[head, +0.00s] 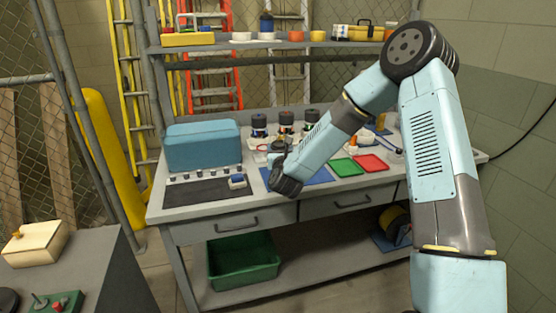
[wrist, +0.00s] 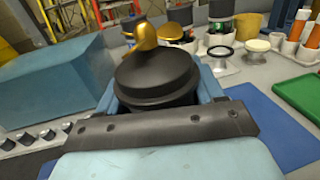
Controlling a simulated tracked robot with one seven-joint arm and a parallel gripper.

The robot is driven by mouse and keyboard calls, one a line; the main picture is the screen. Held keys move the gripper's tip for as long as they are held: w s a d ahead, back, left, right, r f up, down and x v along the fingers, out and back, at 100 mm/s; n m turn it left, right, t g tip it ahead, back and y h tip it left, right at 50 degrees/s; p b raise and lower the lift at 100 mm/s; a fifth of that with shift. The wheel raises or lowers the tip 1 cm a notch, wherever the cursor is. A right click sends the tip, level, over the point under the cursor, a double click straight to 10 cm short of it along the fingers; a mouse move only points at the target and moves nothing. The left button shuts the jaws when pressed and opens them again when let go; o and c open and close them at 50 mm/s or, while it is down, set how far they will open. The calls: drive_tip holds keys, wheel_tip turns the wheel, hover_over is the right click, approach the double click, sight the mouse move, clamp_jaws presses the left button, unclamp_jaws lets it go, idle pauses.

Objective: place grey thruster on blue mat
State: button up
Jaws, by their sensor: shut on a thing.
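My gripper (wrist: 158,97) is shut on the grey thruster (wrist: 155,75), a dark round body with a gold part on top, seen in the wrist view. The thruster appears upright between the blue fingers. The blue mat (wrist: 272,128) shows to the right of and below the thruster in the wrist view. In the head view the blue mat (head: 316,176) lies on the bench, partly hidden by my arm's end. The thruster's underside is hidden, so I cannot tell whether it touches the mat.
A blue case (head: 203,146) stands left on the bench, behind a dark mat (head: 200,192). A green tray (head: 345,167) and a red tray (head: 370,163) lie right of the blue mat. Several dark-and-white cylinders (head: 286,122) stand behind.

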drive_tip(key=shift+w+a+f, duration=0.1)
drive_tip(key=shift+w+f, duration=0.4)
drive_tip(key=shift+f, duration=0.05)
drive_tip(key=f, duration=0.3)
drive_tip(key=shift+w+f, duration=0.25)
drive_tip(key=o, duration=1.3)
